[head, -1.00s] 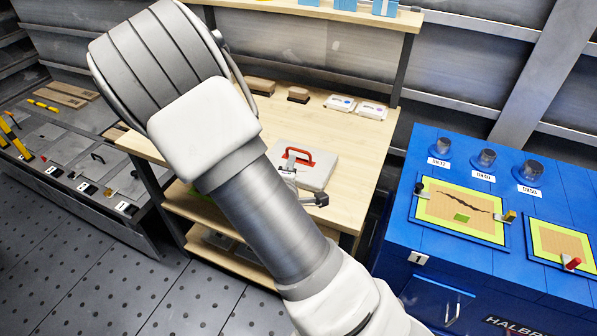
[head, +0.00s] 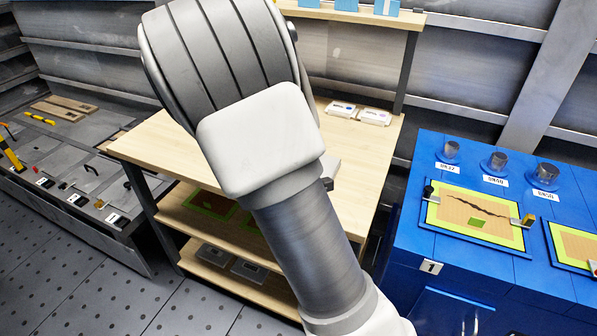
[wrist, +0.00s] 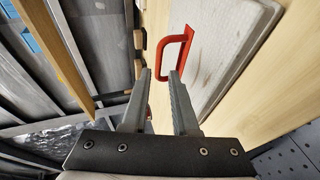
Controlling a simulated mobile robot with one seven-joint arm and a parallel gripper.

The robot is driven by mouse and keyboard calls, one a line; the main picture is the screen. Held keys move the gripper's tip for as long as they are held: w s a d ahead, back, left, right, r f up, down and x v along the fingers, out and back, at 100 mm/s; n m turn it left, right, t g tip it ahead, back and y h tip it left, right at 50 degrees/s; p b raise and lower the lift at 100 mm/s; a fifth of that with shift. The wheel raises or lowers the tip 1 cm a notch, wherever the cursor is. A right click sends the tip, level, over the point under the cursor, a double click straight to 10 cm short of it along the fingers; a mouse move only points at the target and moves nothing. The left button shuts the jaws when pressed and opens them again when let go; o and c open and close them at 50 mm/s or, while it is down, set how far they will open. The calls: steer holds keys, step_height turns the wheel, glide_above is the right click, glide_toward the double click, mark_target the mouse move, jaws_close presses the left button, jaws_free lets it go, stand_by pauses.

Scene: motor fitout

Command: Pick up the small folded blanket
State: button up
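A flat, pale grey slab with a red handle (wrist: 173,45) lies on the wooden bench (head: 365,150). The slab (wrist: 232,45) has a slightly mottled face; I cannot tell whether it is the folded blanket. In the head view my arm hides nearly all of it. My gripper (wrist: 160,74) is open, its two fingers apart, with the lower end of the red handle showing in or beyond the gap. Contact cannot be told. In the head view my gripper is hidden behind my arm.
Two white packs (head: 357,113) lie at the bench's back right. Grey trays (head: 232,262) sit on the lower shelf. A blue cabinet (head: 405,245) with a cracked panel (head: 474,214) stands at right. A grey bench (head: 75,165) with tools is at left.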

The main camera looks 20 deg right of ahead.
steer(key=b+x, duration=0.1)
steer(key=x, duration=0.3)
steer(key=shift+w+d+f+b, duration=0.1)
steer(key=shift+d+b, duration=0.25)
steer(key=shift+d, duration=0.05)
steer(key=shift+w+d, duration=0.15)
steer(key=shift+w, duration=0.15)
steer(key=shift+c, duration=0.2)
jaws_close()
stand_by(0.6)
